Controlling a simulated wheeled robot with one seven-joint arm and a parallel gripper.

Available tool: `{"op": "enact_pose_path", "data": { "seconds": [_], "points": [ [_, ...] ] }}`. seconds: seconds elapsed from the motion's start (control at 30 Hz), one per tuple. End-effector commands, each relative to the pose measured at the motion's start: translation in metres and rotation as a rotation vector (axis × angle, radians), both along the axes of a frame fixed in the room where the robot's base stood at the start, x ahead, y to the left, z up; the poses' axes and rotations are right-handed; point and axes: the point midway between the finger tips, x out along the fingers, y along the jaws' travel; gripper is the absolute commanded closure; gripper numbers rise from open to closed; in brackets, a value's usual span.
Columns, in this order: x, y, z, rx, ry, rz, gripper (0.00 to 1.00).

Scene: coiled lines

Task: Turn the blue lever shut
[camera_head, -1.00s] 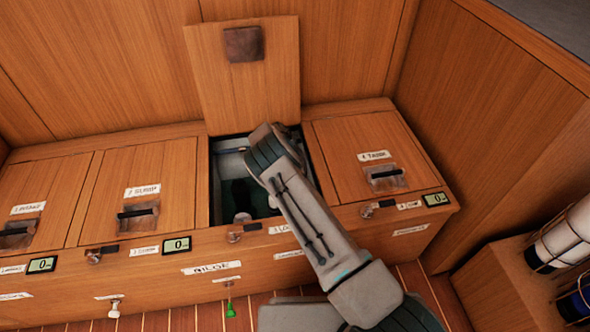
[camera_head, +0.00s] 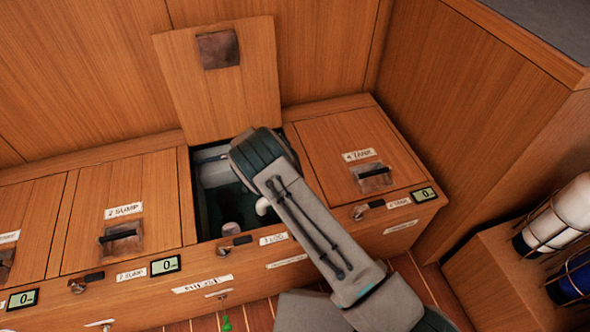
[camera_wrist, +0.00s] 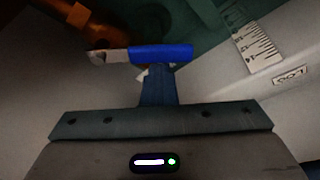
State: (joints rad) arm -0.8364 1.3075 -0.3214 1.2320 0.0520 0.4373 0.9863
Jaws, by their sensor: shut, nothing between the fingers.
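The blue lever (camera_wrist: 161,53) shows in the wrist view as a short blue sleeve lying across the picture on a bare metal shank (camera_wrist: 108,56). The shank runs left toward an orange-brown fitting (camera_wrist: 82,20). My gripper (camera_wrist: 157,72) is shut and empty. Its fingers point at the blue sleeve and their tips are right at its near side; I cannot tell whether they touch. In the head view my arm reaches into the open locker (camera_head: 212,178) and hides both the lever and the gripper.
The locker's lid (camera_head: 225,90) stands open against the back panel. Shut lids flank the opening, one marked 4 TANK (camera_head: 330,165). A white pipe elbow (camera_head: 263,206) and a ruler strip (camera_wrist: 250,38) are inside. Caged bottles (camera_head: 570,215) stand at right.

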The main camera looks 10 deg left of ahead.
Motion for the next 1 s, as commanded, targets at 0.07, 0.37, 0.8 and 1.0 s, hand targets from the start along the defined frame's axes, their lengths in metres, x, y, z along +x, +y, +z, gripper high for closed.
{"op": "enact_pose_path", "data": {
  "seconds": [0.07, 0.37, 0.8, 1.0],
  "points": [
    [-0.012, 0.012, 0.000, 0.002, 0.006, 0.086, 1.00],
    [-0.031, 0.021, -0.002, 0.000, 0.004, 0.226, 1.00],
    [-0.047, 0.017, -0.002, -0.002, 0.006, 0.217, 1.00],
    [-0.051, 0.016, -0.002, -0.002, 0.006, 0.215, 1.00]
  ]
}}
